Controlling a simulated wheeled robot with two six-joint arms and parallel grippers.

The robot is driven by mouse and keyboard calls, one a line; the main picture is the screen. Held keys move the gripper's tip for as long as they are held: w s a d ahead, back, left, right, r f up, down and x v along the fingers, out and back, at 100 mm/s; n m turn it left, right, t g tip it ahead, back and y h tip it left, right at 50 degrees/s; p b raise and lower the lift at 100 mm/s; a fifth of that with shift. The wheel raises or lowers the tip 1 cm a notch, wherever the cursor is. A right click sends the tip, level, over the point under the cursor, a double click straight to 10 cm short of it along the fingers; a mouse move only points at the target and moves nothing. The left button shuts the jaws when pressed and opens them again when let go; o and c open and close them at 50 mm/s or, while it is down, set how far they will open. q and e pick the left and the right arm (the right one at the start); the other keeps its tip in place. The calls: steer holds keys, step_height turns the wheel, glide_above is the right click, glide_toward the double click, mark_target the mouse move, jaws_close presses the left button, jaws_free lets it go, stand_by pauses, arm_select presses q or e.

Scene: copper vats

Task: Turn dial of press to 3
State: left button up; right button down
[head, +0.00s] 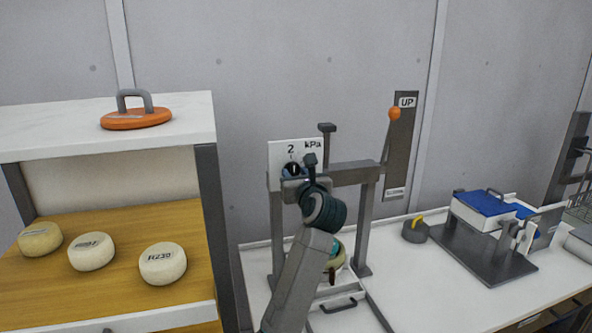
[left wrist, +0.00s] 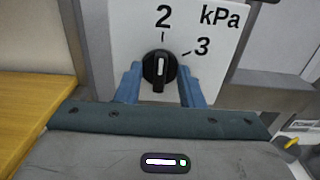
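The press (head: 355,174) is a grey frame against the wall, with a white panel (head: 280,152) marked "2" and "kPa". In the left wrist view the panel (left wrist: 112,30) also shows a "3" to the right of the "2". The black dial (left wrist: 160,68) has a white mark that stands upright, pointing at 2. My left gripper (left wrist: 160,80) is at the panel, its blue fingers on either side of the dial with small gaps seeming to show; whether they touch it is hard to tell. In the head view my gripper partly hides the dial. My right gripper is not in view.
The press's lever with an orange knob (head: 394,114) stands at "UP". At left, a shelf (head: 180,210) holds pale cheese wheels (head: 162,264) and an orange handled disc (head: 136,118). At right, a blue-topped box (head: 488,203) and a grey weight (head: 415,230) stand on the white counter.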

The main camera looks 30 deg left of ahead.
arm_select(q)
steer(key=shift+a, duration=0.1)
jaws_close()
